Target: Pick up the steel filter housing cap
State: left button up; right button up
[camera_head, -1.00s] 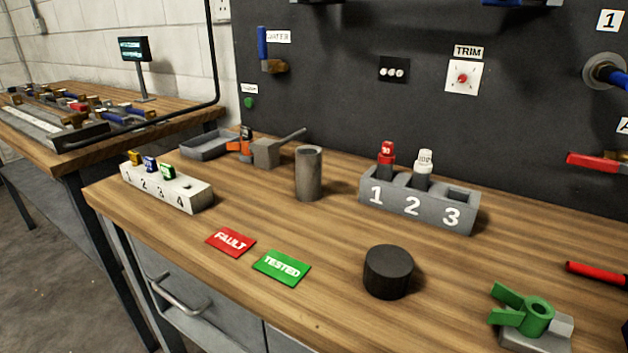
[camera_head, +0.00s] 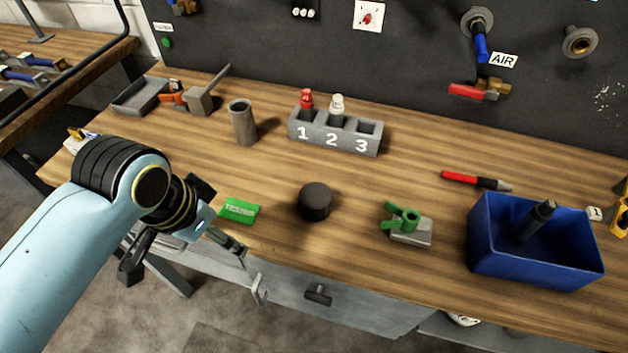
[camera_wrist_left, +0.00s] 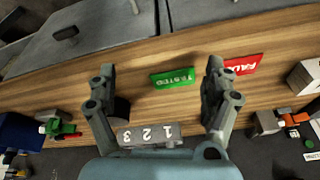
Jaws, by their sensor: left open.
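A dark, round, short cylinder (camera_head: 315,201), the likeliest filter housing cap, stands on the wooden bench right of the green TESTED card (camera_head: 240,211). It looks nearly black, so I cannot confirm steel. In the left wrist view the dark cylinder (camera_wrist_left: 122,110) is partly hidden behind one finger. My left gripper (camera_head: 187,262) is at the bench's front edge, left of the cylinder and apart from it. The left wrist view shows this gripper (camera_wrist_left: 158,80) open and empty, with the TESTED card in view between its fingers. My right gripper is not in view.
A grey cup-like cylinder (camera_head: 243,124) and a numbered block (camera_head: 335,138) with red and white bottles stand behind. A green-handled valve (camera_head: 407,224), a red pen-like tool (camera_head: 476,181) and a blue bin (camera_head: 530,262) are to the right. Bench around the cylinder is clear.

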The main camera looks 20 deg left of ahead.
aim_at(315, 195)
pick_arm(q)
jog(key=w+d+r+m+h+p, duration=0.3)
jog(key=w+d+r+m, duration=0.35)
jog(key=w+d, duration=0.35)
jog(key=shift+n, duration=0.45)
jog(key=f, duration=0.1)
jog(key=w+f, duration=0.2)
jog(key=shift+d+f, duration=0.2)
jog(key=shift+f, duration=0.1)
jog(key=shift+p+x, duration=0.5)
jog(key=shift+x, duration=2.3)
jog(key=shift+d, duration=0.1)
jog(key=shift+s, duration=0.1)
jog(key=c, duration=1.2)
